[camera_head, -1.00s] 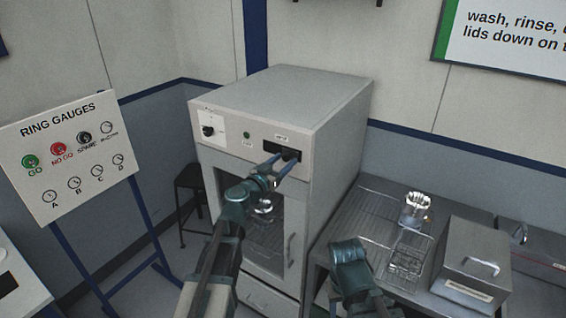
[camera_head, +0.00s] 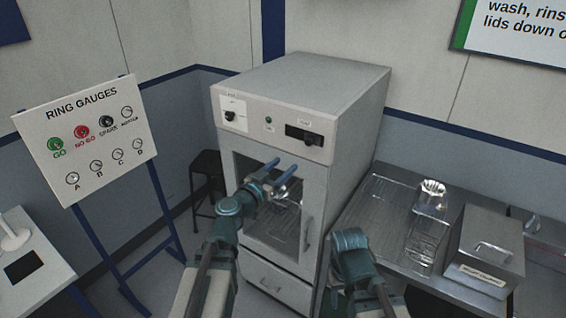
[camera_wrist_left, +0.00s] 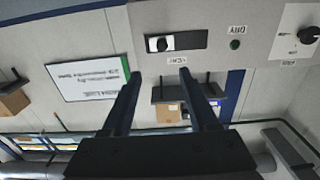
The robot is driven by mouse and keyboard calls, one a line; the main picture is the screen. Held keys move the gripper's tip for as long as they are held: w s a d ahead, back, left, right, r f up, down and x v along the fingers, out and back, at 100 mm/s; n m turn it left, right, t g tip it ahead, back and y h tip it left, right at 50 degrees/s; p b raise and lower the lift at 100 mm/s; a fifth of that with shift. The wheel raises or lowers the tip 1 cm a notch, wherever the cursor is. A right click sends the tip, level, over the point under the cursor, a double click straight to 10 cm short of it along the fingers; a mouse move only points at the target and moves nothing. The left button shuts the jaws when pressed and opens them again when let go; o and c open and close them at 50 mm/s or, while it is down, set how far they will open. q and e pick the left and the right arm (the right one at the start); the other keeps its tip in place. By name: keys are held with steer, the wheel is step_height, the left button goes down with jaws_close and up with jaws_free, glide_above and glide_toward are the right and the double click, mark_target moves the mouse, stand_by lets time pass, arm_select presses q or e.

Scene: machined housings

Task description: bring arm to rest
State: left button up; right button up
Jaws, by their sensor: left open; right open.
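My left arm reaches in from the bottom of the head view. Its gripper (camera_head: 280,172) is open and empty, in front of the glass door of the grey cabinet (camera_head: 345,110), below the control panel. In the left wrist view the two fingers (camera_wrist_left: 158,80) stand apart with nothing between them. The dark vent slider (camera_head: 304,135) is clear of the fingers, its knob toward the right of the slot; it also shows in the left wrist view (camera_wrist_left: 176,41). A teal link of my right arm shows at the lower middle; its gripper is not visible.
A steel bench (camera_head: 376,195) right of the cabinet holds a shiny metal part (camera_head: 431,193), a wire basket (camera_head: 425,243) and a lidded steel box (camera_head: 491,240). A ring gauge board (camera_head: 95,140) stands left. A dark stool (camera_head: 207,168) is behind.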

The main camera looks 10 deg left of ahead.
arm_select(q)
steer(key=shift+w, duration=0.1)
steer(key=s+d+f+m+g+h+b, duration=0.1)
steer(key=s+d+f+g+b, duration=0.25)
steer(key=d+f, duration=0.3)
steer(key=s+d+f+m+g+b, duration=0.2)
steer(key=s+d+f+g, duration=0.25)
steer(key=f, duration=0.35)
steer(key=s+d+f+m+g+h+b, duration=0.1)
steer(key=s+d+f+g+b, duration=0.2)
steer(key=d+f, duration=0.4)
steer(key=s+a+f+n+g+y+b, duration=0.2)
steer(key=s+a+f+g+y, duration=0.1)
steer(key=s+a+f+y, duration=0.1)
steer(key=s+a+f+n+g+y+b, duration=0.2)
steer(key=s+a+f+g+y+b, duration=0.1)
steer(key=s+f, duration=0.5)
steer(key=shift+s+a+f+y, duration=0.35)
steer(key=shift+a+f+y, duration=0.2)
steer(key=shift+f+y, duration=0.65)
steer(key=shift+r, duration=0.25)
stand_by(0.6)
